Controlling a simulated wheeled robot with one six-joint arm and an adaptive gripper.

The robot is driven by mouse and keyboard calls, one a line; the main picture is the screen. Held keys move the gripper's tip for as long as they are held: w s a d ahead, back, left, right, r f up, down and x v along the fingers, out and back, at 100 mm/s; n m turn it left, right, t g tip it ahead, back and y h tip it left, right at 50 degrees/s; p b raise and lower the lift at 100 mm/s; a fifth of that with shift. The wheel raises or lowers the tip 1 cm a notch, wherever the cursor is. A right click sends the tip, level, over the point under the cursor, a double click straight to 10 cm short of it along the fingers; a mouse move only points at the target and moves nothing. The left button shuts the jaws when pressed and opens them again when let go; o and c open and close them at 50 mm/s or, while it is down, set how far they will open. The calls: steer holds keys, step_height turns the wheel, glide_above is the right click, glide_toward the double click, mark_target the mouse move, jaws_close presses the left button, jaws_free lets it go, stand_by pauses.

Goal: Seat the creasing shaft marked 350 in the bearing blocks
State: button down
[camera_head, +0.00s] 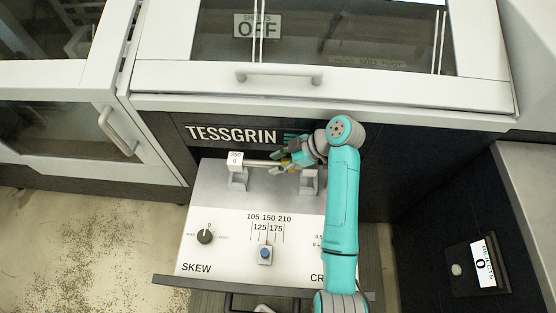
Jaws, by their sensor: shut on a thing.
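The creasing shaft (262,162) is a thin metal rod with a white tag reading 350 (236,157) at its left end. It lies level, left to right, over the bearing blocks at the back of the light panel. The left bearing block (238,180) stands just below the tag. The right bearing block (309,183) stands below my wrist and is partly covered by it. My gripper (287,162) is shut on the shaft near its middle. I cannot tell whether the shaft touches the blocks. Its right end is hidden behind my gripper and arm.
The panel (205,265) carries a SKEW knob (205,237) and a blue-topped slider (264,254). A white machine cover with a handle (278,76) rises behind. My arm covers the panel's right side. A counter device (478,267) is at lower right. Floor at left is open.

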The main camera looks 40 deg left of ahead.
steer(key=shift+f, duration=2.75)
steer(key=shift+f, duration=2.2)
steer(key=c, duration=0.7)
jaws_free()
steer(key=shift+o, duration=0.5)
steer(key=shift+f, duration=0.1)
